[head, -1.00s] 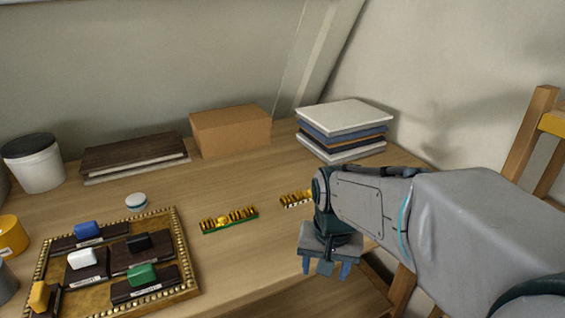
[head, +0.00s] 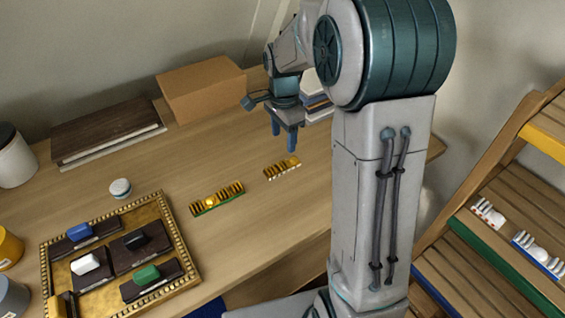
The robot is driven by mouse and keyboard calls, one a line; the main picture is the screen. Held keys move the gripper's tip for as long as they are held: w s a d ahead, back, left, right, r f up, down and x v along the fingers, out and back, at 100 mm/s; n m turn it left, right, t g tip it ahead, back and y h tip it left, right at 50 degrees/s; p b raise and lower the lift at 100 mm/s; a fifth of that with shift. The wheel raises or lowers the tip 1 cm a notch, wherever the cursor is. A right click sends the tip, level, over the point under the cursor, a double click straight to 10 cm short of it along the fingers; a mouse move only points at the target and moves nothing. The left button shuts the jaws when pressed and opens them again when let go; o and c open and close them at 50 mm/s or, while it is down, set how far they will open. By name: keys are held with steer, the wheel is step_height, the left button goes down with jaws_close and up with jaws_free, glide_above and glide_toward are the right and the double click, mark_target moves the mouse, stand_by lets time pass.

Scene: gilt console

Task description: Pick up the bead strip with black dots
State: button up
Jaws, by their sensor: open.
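Two gold-toothed bead strips lie on the wooden table. The smaller strip (head: 282,169) has a pale front edge with dark marks that look like black dots, too small to be sure. The other strip (head: 217,199) has a green edge and lies to its left, nearer the gilt tray. My gripper (head: 284,139) is open and empty, fingers pointing down. It appears above and beyond the smaller strip in the picture, apart from it.
A gilt beaded tray (head: 178,232) with several dark blocks and coloured knobs stands at left, a round white-topped piece (head: 120,188) behind it. A cardboard box (head: 202,88) and dark boards (head: 106,130) stand at the back. A stepped wooden rack (head: 500,275) at right holds two white-beaded strips (head: 487,213) (head: 538,253).

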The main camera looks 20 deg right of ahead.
mark_target(284, 162)
step_height(284, 162, down, 9)
steer(key=shift+d+p, duration=0.15)
steer(key=shift+p, duration=0.15)
steer(key=c, duration=1.1)
